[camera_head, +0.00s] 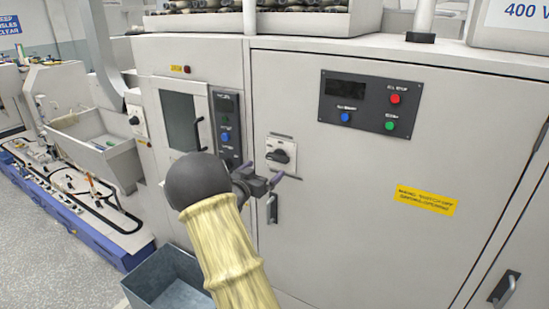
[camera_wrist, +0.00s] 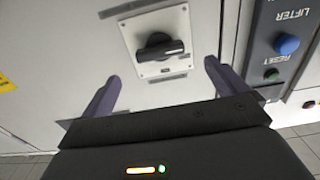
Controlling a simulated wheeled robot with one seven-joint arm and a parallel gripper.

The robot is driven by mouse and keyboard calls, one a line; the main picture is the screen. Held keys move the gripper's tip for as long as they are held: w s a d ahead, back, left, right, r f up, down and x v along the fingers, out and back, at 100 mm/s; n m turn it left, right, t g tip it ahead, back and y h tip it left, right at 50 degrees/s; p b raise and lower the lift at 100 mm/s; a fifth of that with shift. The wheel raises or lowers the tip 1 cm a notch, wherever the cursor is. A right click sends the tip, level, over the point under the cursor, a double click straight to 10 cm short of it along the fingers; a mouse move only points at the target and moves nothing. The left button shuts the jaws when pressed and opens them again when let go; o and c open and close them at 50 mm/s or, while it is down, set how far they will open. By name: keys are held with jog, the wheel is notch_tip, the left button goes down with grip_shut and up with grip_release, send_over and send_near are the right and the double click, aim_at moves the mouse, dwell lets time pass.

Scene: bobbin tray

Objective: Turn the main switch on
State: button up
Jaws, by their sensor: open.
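The main switch (camera_head: 281,153) is a black rotary knob on a square pale plate on the grey cabinet. In the wrist view the knob (camera_wrist: 160,47) lies ahead of and between my fingers, with its handle crosswise in that picture. In the head view the handle's exact angle is hard to tell. My gripper (camera_head: 266,174) is just below and left of the switch. It is open and empty, and its fingers (camera_wrist: 160,85) are apart from the knob. A gap shows between the fingertips and the switch plate in the wrist view.
A dark panel with red, green and blue buttons (camera_head: 371,104) is up to the right. A narrow button panel (camera_head: 227,130) is left of the switch. A door handle (camera_head: 272,208) sits below it. A grey bin (camera_head: 168,279) stands on the floor.

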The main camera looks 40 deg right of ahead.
aim_at(275, 160)
jog(key=p+x, duration=0.2)
jog(key=x, duration=0.6)
jog(key=shift+c, duration=0.5)
jog(key=c, duration=0.9)
